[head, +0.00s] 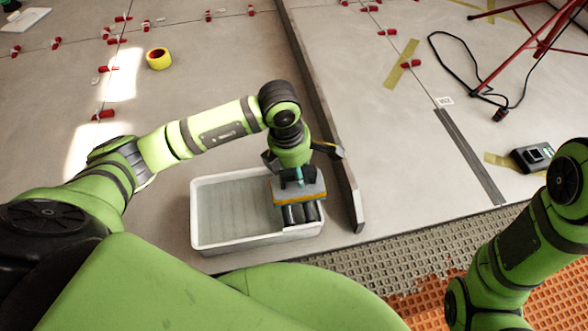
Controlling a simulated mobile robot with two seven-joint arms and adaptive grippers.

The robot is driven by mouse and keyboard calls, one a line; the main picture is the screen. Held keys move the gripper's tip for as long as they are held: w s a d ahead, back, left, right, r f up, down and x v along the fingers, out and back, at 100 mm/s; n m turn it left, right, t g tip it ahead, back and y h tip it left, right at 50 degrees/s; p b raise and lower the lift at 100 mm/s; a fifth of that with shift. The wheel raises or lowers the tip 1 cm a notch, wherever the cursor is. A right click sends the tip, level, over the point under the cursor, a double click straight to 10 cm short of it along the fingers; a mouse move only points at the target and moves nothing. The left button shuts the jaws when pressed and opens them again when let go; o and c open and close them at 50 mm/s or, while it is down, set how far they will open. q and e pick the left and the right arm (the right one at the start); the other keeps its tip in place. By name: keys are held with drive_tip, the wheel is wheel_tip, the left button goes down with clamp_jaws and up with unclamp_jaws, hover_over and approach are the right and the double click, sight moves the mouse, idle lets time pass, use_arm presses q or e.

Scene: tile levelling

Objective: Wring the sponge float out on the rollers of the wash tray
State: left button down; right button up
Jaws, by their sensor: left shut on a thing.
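The wash tray (198,215) is a white rectangular tub on the tiles in front of me, with greyish water in its left part. Dark rollers (299,214) lie across its right end. The sponge float (299,191) has a grey-blue plate with an orange-yellow edge and sits over the rollers. Whether it touches them cannot be told from above. My left gripper (297,178) points down over the float and is shut on its handle, which is mostly hidden. My right arm comes in at the right edge; its gripper is out of view.
A long dark straightedge (322,110) lies just right of the tray. Red levelling clips (103,115) dot the tile joints. Bare tile is left of the tray.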

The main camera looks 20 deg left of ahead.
sight(280, 174)
use_arm(q)
drive_tip(key=shift+w+d+f, duration=0.1)
drive_tip(key=shift+w+d, duration=0.4)
drive_tip(key=shift+d, duration=0.2)
drive_tip(key=shift+s+a+p, duration=0.15)
drive_tip(key=shift+s+a, duration=0.35)
drive_tip(key=shift+a, duration=0.2)
drive_tip(key=shift+s+a+p, duration=0.15)
drive_tip(key=shift+s+a, duration=0.35)
drive_tip(key=shift+a, duration=0.2)
drive_tip(key=shift+s+a, duration=0.2)
drive_tip(key=shift+a, duration=0.05)
drive_tip(key=shift+s+a, duration=0.55)
drive_tip(key=shift+a, duration=0.25)
wheel_tip(280, 174, up, 7)
drive_tip(key=p, duration=0.6)
